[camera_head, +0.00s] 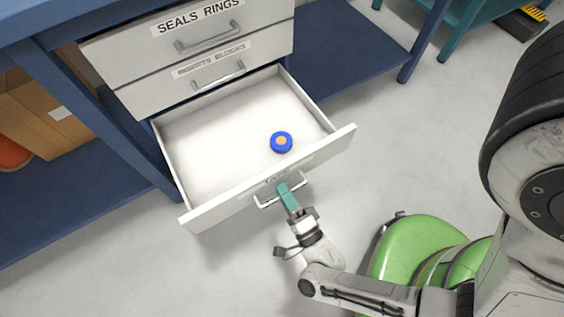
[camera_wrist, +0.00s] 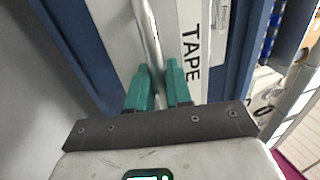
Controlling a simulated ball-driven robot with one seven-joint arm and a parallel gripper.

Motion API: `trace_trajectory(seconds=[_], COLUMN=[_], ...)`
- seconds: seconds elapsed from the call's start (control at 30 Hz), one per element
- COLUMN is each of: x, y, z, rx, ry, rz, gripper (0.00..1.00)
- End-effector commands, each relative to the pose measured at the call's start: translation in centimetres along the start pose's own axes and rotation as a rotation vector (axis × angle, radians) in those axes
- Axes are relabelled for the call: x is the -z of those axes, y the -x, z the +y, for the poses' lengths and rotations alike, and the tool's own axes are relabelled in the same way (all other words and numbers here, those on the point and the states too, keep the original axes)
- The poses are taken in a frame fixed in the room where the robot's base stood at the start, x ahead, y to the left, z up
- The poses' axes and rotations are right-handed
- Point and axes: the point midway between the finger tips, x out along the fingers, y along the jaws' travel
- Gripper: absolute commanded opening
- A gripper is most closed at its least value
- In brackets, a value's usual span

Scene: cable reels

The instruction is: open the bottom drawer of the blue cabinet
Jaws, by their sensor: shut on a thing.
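The bottom drawer (camera_head: 197,215) of the blue cabinet (camera_head: 134,137) is pulled well out in the head view, its white inside showing. A blue roll with a tan centre (camera_head: 281,142) lies flat in it, toward the front right. My gripper (camera_head: 283,190) is at the drawer's front, its teal fingers shut on the metal handle (camera_head: 303,181). In the wrist view, the handle (camera_wrist: 148,35) runs between the two teal fingers (camera_wrist: 158,88), beside a label reading TAPE (camera_wrist: 190,45). The fingers hide part of the handle.
Two closed drawers sit above: SEALS RINGS (camera_head: 120,47) and INSERTS BLOCKS (camera_head: 150,92). A cardboard box (camera_head: 50,110) stands on the left shelf, and a blue shelf (camera_head: 345,45) is at right.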

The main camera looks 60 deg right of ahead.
Motion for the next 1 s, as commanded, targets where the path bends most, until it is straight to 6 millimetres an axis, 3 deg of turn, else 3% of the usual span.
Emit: trace_trajectory(seconds=[0.23, 0.27, 0.4, 0.73, 1.0], x=[0.0, 0.0, 0.0, 0.0, 0.0], y=[0.1, 0.1, 0.0, 0.5, 5.0], z=[0.1, 0.1, 0.1, 0.1, 0.1], rx=[-0.003, -0.003, -0.002, -0.003, -0.005], ry=[0.0, 0.0, 0.0, 0.0, 0.001], rz=[-0.002, -0.002, -0.001, -0.001, -0.002], gripper=[0.0, 0.22, 0.35, 0.35, 0.35])
